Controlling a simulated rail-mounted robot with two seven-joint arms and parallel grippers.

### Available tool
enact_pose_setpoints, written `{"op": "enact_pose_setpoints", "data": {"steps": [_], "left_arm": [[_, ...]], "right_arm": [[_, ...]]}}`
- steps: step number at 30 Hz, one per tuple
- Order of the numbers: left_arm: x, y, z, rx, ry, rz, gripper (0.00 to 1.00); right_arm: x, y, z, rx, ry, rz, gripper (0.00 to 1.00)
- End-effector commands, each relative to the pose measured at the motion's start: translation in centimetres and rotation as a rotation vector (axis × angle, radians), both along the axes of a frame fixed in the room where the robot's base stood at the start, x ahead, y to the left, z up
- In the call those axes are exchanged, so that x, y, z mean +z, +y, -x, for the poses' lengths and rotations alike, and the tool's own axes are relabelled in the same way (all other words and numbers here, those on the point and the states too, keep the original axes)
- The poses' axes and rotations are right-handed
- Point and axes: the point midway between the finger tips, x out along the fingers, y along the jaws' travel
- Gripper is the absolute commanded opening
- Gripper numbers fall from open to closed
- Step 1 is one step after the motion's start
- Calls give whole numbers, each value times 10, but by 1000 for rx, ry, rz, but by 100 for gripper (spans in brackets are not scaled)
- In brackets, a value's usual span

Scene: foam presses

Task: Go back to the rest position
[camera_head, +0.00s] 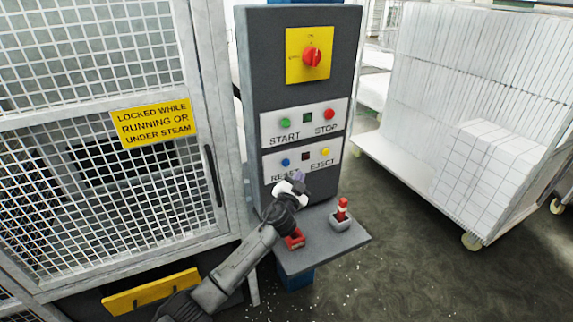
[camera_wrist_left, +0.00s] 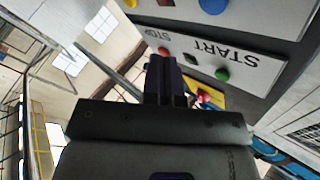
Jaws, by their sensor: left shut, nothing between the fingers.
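My left gripper (camera_head: 297,178) is in front of the lower part of the grey control panel (camera_head: 258,60), close to the RESET and EJECT plate. Its fingers are shut with nothing between them. In the left wrist view the closed dark fingers (camera_wrist_left: 166,82) point toward the panel, with the START and STOP plate (camera_wrist_left: 200,62) beyond them. I cannot tell whether the fingertips touch the panel. The blue RESET button (camera_head: 285,162) and yellow EJECT button (camera_head: 325,152) show above the gripper. My right gripper is not in view.
A small shelf (camera_head: 318,258) under the panel holds a red object (camera_head: 294,240) and a grey holder with a red-and-white piece (camera_head: 341,212). A mesh guard door (camera_head: 213,120) stands at left. A wheeled cart (camera_head: 400,170) with white foam blocks stands at right. Floor between is clear.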

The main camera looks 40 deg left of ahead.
Motion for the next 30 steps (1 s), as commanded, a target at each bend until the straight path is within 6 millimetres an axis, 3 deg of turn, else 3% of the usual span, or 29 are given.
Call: {"op": "enact_pose_setpoints", "data": {"steps": [16,23,26,30], "left_arm": [[0,1,0,11,14,-32,0],[-16,29,16,226,178,-34,0],[-3,26,30,289,236,30,0],[28,-2,56,290,303,152,0]], "right_arm": [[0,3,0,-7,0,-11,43],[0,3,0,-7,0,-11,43],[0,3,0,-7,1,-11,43],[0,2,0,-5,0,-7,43]]}}
